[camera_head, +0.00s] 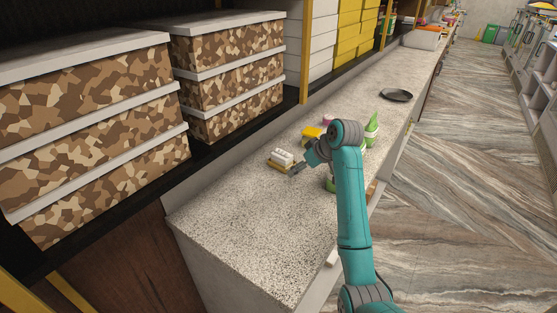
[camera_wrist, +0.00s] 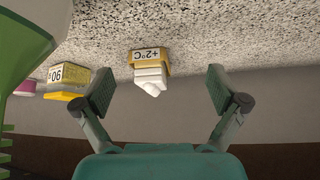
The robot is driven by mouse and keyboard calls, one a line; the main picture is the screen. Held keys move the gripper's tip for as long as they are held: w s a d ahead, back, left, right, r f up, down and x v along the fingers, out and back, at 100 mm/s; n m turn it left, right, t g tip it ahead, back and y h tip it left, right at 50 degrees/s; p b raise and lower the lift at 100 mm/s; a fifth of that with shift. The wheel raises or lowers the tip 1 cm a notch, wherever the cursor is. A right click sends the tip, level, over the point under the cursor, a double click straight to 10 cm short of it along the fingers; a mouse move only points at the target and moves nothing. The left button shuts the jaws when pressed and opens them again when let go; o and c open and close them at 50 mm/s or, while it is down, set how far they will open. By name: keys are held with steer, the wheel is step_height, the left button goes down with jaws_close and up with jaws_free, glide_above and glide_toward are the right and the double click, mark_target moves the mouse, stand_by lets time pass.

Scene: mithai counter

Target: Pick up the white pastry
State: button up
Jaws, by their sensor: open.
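The white pastry (camera_head: 284,156) sits on the speckled counter (camera_head: 235,215), by a small yellow-edged holder (camera_head: 277,165). In the wrist view, the pastry (camera_wrist: 150,79) appears as a white ridged piece against a tan block marked "+2°C" (camera_wrist: 150,59). My gripper (camera_head: 298,169) is just right of the pastry in the head view. In the wrist view, my gripper (camera_wrist: 160,90) has its two fingers wide apart. The pastry lies between them in the picture but beyond the fingertips, with no contact visible. Nothing is held.
A yellow item (camera_head: 310,133) stands behind the pastry; a yellow-based block (camera_wrist: 68,81) shows left in the wrist view. A green bottle (camera_head: 371,128) is beyond my arm. A dark plate (camera_head: 396,95) lies farther back. Camouflage boxes (camera_head: 95,130) fill the left shelf. The front counter is clear.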

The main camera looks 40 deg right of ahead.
mark_target(282, 154)
steer(key=shift+s+d+n+g, duration=0.3)
steer(key=shift+s+d+g, duration=0.2)
steer(key=shift+d, duration=0.35)
steer(key=shift+w+d, duration=0.1)
steer(key=w, duration=0.3)
steer(key=w+a, duration=0.1)
steer(key=w, duration=0.7)
steer(key=shift+w+a, duration=0.15)
steer(key=shift+w, duration=0.05)
steer(key=shift+x, duration=2.45)
steer(key=shift+s+a, duration=0.1)
steer(key=c, duration=1.3)
